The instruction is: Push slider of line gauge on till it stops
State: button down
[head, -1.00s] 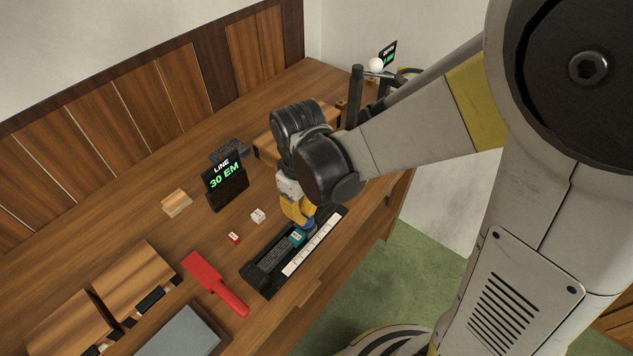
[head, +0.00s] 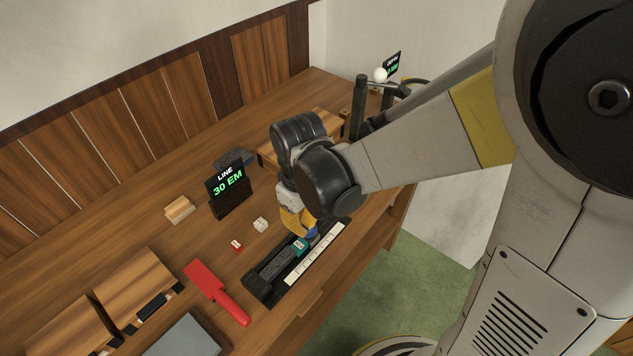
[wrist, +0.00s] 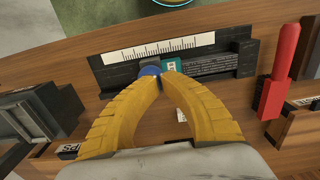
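The line gauge (head: 262,288) is a long black bar with a white ruled scale, lying along the table's front edge. Its teal slider (head: 300,245) sits around the middle of the track, and also shows in the wrist view (wrist: 174,65). A round blue part (wrist: 150,71) is right beside the slider, just beyond my fingertips. My gripper (wrist: 160,80) has yellow fingers whose tips meet, with nothing visible between them. In the head view my gripper (head: 300,228) is low over the gauge, beside the slider. Whether the tips touch the slider or blue part is unclear.
A black display (head: 229,190) reading "LINE 30 EM" stands behind the gauge. A red-handled tool (head: 217,292) lies left of it. Small red (head: 236,245) and white (head: 261,225) blocks lie behind it. Wooden boxes (head: 135,285) stand at the left.

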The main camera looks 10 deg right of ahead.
jog(key=shift+s+a, duration=0.65)
jog(key=shift+a, duration=0.25)
jog(key=shift+s+a, duration=0.6)
jog(key=shift+a, duration=0.25)
dwell(1.9)
jog(key=shift+s+a, duration=0.15)
jog(key=shift+a, duration=0.05)
jog(key=shift+s+a, duration=0.25)
jog(key=shift+a, duration=0.1)
dwell(0.5)
dwell(0.8)
notch_tip(320, 180, up, 12)
jog(key=p, duration=0.9)
jog(key=shift+a, duration=0.15)
dwell(0.6)
jog(key=shift+s, duration=0.1)
